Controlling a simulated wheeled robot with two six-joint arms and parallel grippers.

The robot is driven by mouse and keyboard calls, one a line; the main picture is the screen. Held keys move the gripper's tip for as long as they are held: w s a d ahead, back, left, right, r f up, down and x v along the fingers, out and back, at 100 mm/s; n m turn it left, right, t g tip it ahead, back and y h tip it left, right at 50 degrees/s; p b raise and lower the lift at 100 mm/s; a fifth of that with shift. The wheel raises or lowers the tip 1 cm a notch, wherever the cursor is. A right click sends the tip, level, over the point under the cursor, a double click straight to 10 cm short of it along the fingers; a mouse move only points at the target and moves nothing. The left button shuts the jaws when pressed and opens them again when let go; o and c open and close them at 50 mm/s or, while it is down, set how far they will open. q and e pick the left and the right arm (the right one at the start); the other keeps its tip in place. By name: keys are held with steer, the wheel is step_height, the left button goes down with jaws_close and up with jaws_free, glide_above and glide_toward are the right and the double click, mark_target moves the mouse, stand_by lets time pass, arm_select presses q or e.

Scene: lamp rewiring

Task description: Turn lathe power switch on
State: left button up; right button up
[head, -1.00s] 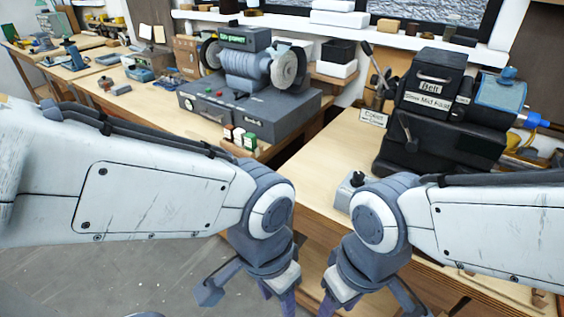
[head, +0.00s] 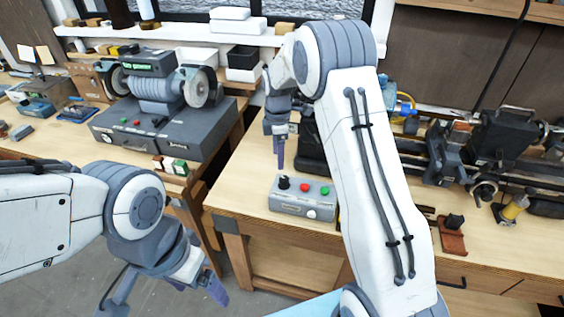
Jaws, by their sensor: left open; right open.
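A grey control box (head: 302,205) stands near the front edge of the right bench in the head view. On its top are a black knob (head: 284,183), a red button (head: 304,187) and a green button (head: 325,190). A small white round part is on its front. My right gripper (head: 280,157) points down above and just behind the black knob, with a visible gap. It is open and empty, seen nearly edge-on. My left gripper (head: 165,296) is open and empty, low over the floor in front of the left bench.
The lathe (head: 470,150) lies along the back of the right bench, partly hidden by my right arm. A bench grinder (head: 155,92) sits on a grey base on the left bench. A gap separates the benches. Bare wood (head: 250,190) lies left of the control box.

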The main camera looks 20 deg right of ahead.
mark_target(283, 179)
steer(key=shift+n, duration=0.3)
steer(key=f+p, duration=0.1)
steer(key=f, duration=0.2)
steer(key=d+f+p, duration=0.1)
steer(key=f, duration=0.2)
steer(key=w+d+f+p, duration=0.1)
steer(key=f+p, duration=0.1)
steer(key=f, duration=0.2)
steer(key=shift+f, duration=0.55)
steer(key=shift+c, duration=0.3)
jaws_close()
